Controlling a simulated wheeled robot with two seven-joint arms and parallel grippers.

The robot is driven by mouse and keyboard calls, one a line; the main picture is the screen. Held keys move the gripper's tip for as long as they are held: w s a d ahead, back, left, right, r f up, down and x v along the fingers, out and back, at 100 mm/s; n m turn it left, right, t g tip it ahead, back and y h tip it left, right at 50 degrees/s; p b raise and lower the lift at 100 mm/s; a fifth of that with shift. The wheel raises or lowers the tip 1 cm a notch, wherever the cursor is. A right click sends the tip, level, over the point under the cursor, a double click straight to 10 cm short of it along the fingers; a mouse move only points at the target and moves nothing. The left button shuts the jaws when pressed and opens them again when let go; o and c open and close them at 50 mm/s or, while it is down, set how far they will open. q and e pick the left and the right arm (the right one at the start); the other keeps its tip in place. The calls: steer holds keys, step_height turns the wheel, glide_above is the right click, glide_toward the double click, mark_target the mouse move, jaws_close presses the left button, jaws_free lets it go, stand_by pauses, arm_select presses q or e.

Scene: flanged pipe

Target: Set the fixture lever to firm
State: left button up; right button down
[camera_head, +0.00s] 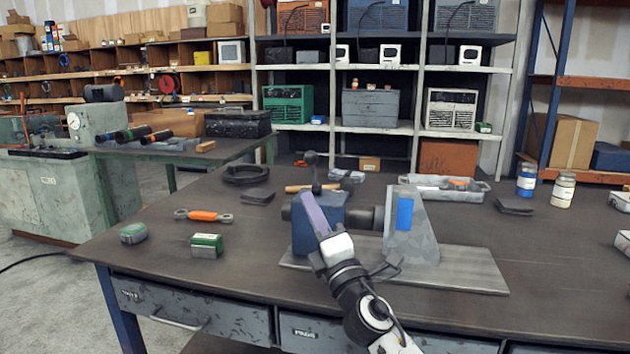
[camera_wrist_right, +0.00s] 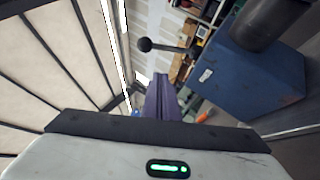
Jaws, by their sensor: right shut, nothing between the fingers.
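The fixture is a blue block (camera_head: 330,212) on a grey base plate (camera_head: 470,268), with a dark pipe (camera_head: 366,217) running to a grey angled bracket (camera_head: 420,235). Its lever (camera_head: 313,172) stands nearly upright from the block's top and ends in a dark ball knob. In the right wrist view the lever (camera_wrist_right: 168,47) and blue block (camera_wrist_right: 265,75) show beyond the fingers. My right gripper (camera_head: 304,198) is shut and empty, its purple fingers in front of the block and just below the knob. In the right wrist view the fingertips (camera_wrist_right: 160,80) appear apart from the lever. My left gripper is not seen.
On the bench (camera_head: 150,232), an orange-handled wrench (camera_head: 203,215) and two small green boxes (camera_head: 207,245) lie left of the fixture. A black ring (camera_head: 246,174) and a grey tray (camera_head: 470,188) lie behind. Bottles (camera_head: 563,190) stand at right. The front right of the bench is clear.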

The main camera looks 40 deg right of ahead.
mark_target(315, 184)
steer(key=w+d+r, duration=0.1)
steer(key=w, duration=0.1)
steer(key=w+d+r+p, duration=0.1)
steer(key=d+r, duration=0.1)
steer(key=shift+w+d, duration=0.25)
steer(key=shift+w, duration=0.1)
